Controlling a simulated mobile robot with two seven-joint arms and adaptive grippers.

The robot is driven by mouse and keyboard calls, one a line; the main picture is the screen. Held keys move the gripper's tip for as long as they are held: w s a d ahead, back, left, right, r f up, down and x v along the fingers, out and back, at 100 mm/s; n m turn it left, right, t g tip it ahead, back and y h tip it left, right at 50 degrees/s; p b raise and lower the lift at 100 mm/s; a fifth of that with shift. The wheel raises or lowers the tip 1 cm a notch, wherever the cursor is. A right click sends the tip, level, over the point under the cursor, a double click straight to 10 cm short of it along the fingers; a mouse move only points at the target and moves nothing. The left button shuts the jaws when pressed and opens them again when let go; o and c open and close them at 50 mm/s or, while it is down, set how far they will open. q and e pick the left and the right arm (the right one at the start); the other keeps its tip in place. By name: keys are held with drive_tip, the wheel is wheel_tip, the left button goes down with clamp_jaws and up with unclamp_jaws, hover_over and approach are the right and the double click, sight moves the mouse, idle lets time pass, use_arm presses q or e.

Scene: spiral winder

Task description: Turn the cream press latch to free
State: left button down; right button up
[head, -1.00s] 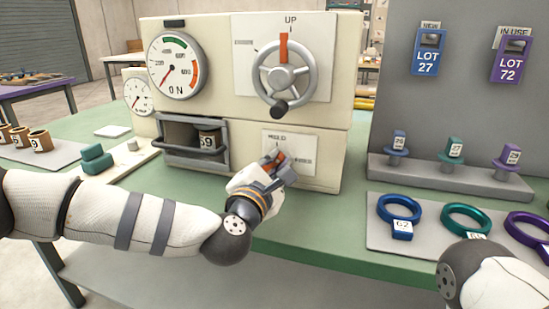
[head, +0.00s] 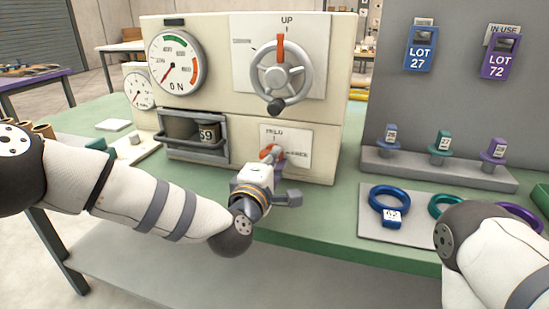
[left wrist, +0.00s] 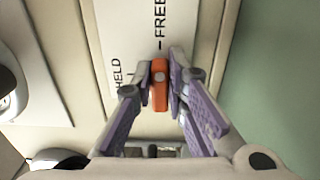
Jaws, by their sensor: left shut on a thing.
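The orange press latch (head: 270,152) sits on the white plate (head: 298,137) marked HELD and FREE, low on the cream machine. My left gripper (head: 276,158) is at the plate, partly covering the latch. In the left wrist view, the latch (left wrist: 160,88) stands between the two purple-padded fingers (left wrist: 160,92), which are shut on it. There its long side lines up with the tick beside the word FREE, and HELD is off to its left. My right arm shows at the lower right of the head view, but its gripper is out of frame.
Above are a handwheel (head: 277,72) with its red mark at UP and a dial gauge (head: 175,62). A barred tray (head: 190,150) is left of the plate. Coloured rings, including a blue one (head: 389,199), lie on a mat to the right. Green bench top is bare in front.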

idle(0.3)
use_arm(q)
drive_tip(key=c, duration=1.6)
unclamp_jaws()
drive_tip(key=v, duration=1.2)
